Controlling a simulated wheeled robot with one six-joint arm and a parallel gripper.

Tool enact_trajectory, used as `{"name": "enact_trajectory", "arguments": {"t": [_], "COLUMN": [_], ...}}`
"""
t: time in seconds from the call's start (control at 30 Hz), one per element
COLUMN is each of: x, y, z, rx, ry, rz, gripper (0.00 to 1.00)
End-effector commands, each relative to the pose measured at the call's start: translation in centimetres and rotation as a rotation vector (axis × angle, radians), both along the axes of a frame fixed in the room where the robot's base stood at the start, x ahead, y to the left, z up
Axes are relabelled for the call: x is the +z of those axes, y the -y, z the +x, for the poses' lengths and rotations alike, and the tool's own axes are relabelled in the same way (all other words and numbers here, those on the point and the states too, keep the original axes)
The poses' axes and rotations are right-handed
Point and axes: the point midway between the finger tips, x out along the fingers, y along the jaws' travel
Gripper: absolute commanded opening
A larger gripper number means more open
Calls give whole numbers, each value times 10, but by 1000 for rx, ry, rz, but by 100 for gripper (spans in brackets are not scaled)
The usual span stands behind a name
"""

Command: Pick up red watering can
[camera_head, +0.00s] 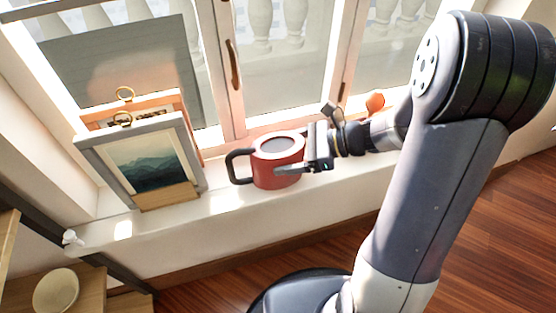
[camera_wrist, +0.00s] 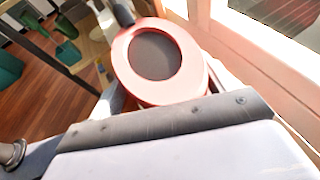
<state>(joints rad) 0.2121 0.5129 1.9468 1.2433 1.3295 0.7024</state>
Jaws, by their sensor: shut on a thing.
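The red watering can (camera_head: 279,172) stands at the window sill (camera_head: 228,205), with a dark handle on its left and a grey round top. In the wrist view the red can (camera_wrist: 188,55) fills the upper middle, just beyond my gripper. My gripper (camera_head: 300,168) comes from the right and is shut on the can, with one finger across its near side. The far finger is mostly hidden behind the can. I cannot tell whether the can's base touches the sill.
Framed pictures (camera_head: 150,165) lean on the sill to the left. An orange object (camera_head: 375,102) is behind my wrist near the window. A pale bowl (camera_head: 56,291) sits on a wooden shelf at lower left. The sill between the can and the pictures is clear.

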Motion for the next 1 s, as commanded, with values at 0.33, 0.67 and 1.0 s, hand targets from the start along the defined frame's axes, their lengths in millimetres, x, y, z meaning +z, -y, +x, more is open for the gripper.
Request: {"name": "enact_trajectory", "arguments": {"t": [0.33,0.67,1.0], "x": [1,52,98], "y": [0,0,0], "z": [0,1,0], "rx": [-1,1,0], "ry": [1,7,2], "rz": [1,-1,1], "gripper": [51,50,50]}}
